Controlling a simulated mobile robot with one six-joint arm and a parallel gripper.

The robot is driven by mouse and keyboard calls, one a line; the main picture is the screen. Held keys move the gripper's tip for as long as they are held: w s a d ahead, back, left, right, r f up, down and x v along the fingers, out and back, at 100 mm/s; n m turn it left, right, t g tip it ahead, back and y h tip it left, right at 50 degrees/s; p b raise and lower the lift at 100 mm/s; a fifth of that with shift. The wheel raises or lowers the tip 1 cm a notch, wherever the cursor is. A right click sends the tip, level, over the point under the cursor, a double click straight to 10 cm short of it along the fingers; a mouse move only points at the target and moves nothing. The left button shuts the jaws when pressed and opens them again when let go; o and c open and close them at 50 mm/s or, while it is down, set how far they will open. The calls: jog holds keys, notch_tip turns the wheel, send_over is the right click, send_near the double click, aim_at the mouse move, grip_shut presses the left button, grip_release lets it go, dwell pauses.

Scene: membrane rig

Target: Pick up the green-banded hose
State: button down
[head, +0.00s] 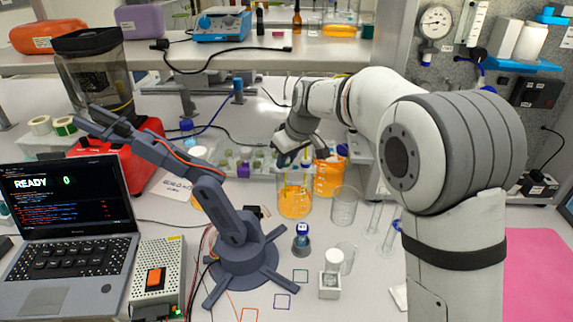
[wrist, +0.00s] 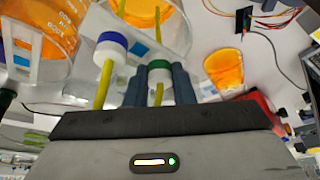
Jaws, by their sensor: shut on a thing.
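The green-banded hose (wrist: 159,70) has a white fitting with a green band and a thin yellow-green tube. In the wrist view my gripper (wrist: 160,82) is shut on it, one dark finger on each side of the fitting. The tube runs up in the picture toward a beaker of orange liquid (wrist: 152,12); I cannot tell whether its end is in the liquid. A blue-banded hose (wrist: 110,47) is close on the left, apart from the fingers. In the head view my gripper (head: 292,160) is over the orange beaker (head: 295,202); the held fitting is hidden there.
A second orange vessel (head: 328,180) stands right behind the beaker. An empty glass beaker (head: 343,207) is to the right. A small dark blue arm (head: 240,240) and a laptop (head: 70,225) stand on the left. A shelf (head: 330,52) crosses behind.

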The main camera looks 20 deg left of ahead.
jog(key=shift+r, duration=0.1)
notch_tip(320, 180, up, 18)
dwell(0.6)
jog(key=c, duration=1.8)
grip_release()
grip_shut()
